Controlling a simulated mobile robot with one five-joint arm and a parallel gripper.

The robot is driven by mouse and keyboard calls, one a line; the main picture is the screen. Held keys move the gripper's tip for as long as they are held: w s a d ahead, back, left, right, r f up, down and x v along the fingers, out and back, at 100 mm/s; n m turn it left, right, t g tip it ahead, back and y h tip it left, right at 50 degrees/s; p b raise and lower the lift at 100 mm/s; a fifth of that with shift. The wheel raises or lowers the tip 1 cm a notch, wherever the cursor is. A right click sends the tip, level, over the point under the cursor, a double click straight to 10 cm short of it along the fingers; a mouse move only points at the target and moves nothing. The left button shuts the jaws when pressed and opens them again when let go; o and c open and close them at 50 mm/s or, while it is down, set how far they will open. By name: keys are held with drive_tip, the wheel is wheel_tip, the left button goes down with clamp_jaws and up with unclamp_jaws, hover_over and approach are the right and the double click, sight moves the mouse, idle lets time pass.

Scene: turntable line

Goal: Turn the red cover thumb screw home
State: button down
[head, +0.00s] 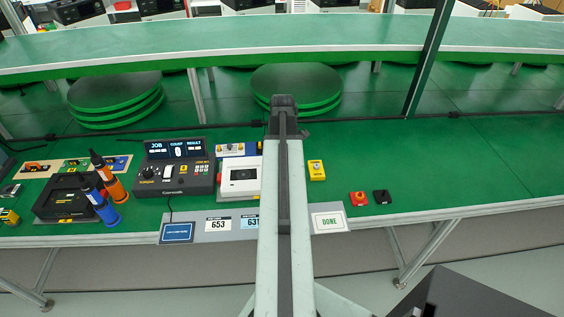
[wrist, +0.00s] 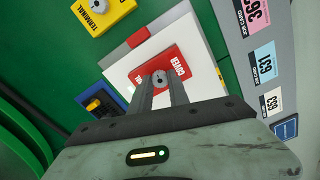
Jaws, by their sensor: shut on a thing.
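The red cover (wrist: 177,58) lies on a white unit (wrist: 205,78) in the wrist view, with part of its lettering hidden by my fingers. The thumb screw (wrist: 159,77) is a small grey round knob on the cover. My gripper (wrist: 161,84) is shut on the thumb screw, with one dark finger on each side of it. I cannot tell how far in the screw sits. In the head view the white unit (head: 226,180) shows left of my arm; my arm hides the red cover and the screw there.
Cards lie along the front edge. The green bench is clear at far right.

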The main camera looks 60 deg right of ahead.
drive_tip(key=m, duration=0.4)
drive_tip(key=shift+s+m, duration=0.1)
drive_tip(key=shift+m, duration=0.2)
drive_tip(key=m, duration=0.3)
drive_tip(key=shift+m, duration=0.3)
drive_tip(key=m, duration=0.4)
drive_tip(key=shift+m, duration=0.3)
drive_tip(key=m, duration=0.3)
drive_tip(key=shift+d+m, duration=0.1)
drive_tip(key=shift+m, duration=0.2)
drive_tip(key=m, duration=1.2)
drive_tip(key=shift+m, duration=0.3)
drive_tip(key=m, duration=0.4)
drive_tip(key=shift+m, duration=0.3)
